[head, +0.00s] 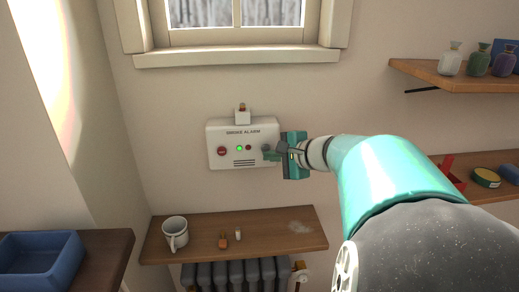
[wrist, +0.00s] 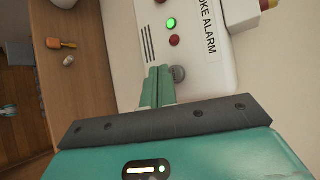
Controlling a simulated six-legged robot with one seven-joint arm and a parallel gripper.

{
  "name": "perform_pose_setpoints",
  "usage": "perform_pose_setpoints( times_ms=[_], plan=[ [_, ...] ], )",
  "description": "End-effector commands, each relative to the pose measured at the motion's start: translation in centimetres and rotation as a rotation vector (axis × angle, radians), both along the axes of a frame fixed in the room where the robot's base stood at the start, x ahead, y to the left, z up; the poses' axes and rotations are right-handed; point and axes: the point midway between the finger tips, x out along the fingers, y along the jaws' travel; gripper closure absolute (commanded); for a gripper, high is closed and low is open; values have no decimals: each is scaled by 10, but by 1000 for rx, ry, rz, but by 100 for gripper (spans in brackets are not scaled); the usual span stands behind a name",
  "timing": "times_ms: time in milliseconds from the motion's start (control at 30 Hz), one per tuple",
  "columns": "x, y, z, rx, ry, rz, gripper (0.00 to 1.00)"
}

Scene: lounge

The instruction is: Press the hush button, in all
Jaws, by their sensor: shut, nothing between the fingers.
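A white smoke alarm box (head: 243,132) hangs on the wall below the window. It has a large red button (head: 222,151) at its left, a lit green light (head: 239,148), a small red light (head: 249,148) and a round grey button (wrist: 179,73) at its right end. No label for hush is readable. My gripper (head: 270,156) is shut and empty at the right end of the box. In the wrist view its fingertips (wrist: 158,74) are right beside the grey button; whether they touch it or the box cannot be told.
A small box with a red and yellow top (head: 242,114) sits on the alarm. Below is a wooden shelf (head: 275,238) with a white mug (head: 174,232), an orange item (head: 223,241) and a small pale item (head: 238,233). A radiator (head: 235,275) stands beneath. Shelves (head: 440,78) are at right.

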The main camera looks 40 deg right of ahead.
Motion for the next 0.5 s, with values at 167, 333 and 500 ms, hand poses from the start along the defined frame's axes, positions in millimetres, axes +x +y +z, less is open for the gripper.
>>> perform_pose_setpoints(
  times_ms=[167, 333, 500],
  plan=[
    [5, -3, 0, 0, 1, 0, 100],
    [7, -5, 0, 0, 0, 0, 100],
    [7, -5, 0, 0, 0, 0, 100]
  ],
)
